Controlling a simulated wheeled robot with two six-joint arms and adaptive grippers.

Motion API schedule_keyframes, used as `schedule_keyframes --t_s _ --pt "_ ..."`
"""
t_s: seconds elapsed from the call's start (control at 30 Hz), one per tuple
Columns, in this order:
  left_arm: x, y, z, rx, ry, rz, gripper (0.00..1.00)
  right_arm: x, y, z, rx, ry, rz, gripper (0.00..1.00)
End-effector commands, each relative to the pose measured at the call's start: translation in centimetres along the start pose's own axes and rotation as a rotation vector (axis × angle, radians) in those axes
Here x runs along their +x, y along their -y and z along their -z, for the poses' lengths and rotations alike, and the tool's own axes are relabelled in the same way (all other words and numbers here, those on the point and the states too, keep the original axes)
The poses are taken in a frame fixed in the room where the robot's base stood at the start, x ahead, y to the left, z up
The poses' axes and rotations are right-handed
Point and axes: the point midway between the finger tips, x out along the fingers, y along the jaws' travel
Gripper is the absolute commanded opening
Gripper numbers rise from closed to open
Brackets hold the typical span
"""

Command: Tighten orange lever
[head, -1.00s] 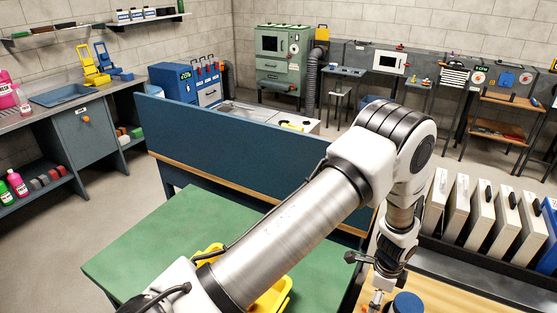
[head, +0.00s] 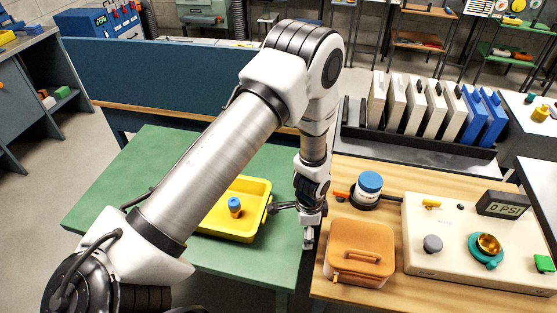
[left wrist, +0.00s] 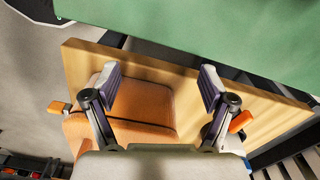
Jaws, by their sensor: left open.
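A small orange lever (head: 341,196) sticks out to the left from the dark round holder (head: 376,203) around a white jar with a blue lid (head: 369,182). An orange piece, which looks like this lever, shows at the right in the left wrist view (left wrist: 241,121), beside the right finger. My left gripper (head: 308,240) points down near the wooden table's left edge, left of and nearer than the lever. Its fingers are apart and empty in the left wrist view (left wrist: 160,88), above the orange case and table edge. My right gripper is not in view.
An orange case (head: 358,252) stands close right of my left gripper. A cream panel (head: 460,245) with knobs, a brass cup and a "0 PSI" display (head: 503,206) lies farther right. A yellow bin (head: 255,187) holding a blue-topped item (head: 234,206) sits on the green table (head: 125,195).

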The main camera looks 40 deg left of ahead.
Motion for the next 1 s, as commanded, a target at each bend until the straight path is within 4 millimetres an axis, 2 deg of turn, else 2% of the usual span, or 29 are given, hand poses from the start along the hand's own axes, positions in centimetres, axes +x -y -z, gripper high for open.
schedule_keyframes --t_s 0.23,0.5,0.63,1.0 --pt "2.9 -4.3 -3.4 -0.214 0.001 -0.008 0.83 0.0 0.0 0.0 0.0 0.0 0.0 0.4" --pt "4.4 -7.9 -6.4 -0.412 -0.002 -0.006 0.83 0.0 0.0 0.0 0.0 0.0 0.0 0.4" --pt "4.5 -8.5 -6.9 -0.447 -0.004 -0.005 0.83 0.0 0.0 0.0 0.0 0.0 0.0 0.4" --pt "4.5 -8.5 -6.9 -0.449 -0.004 -0.005 0.83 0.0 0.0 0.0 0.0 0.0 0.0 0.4"
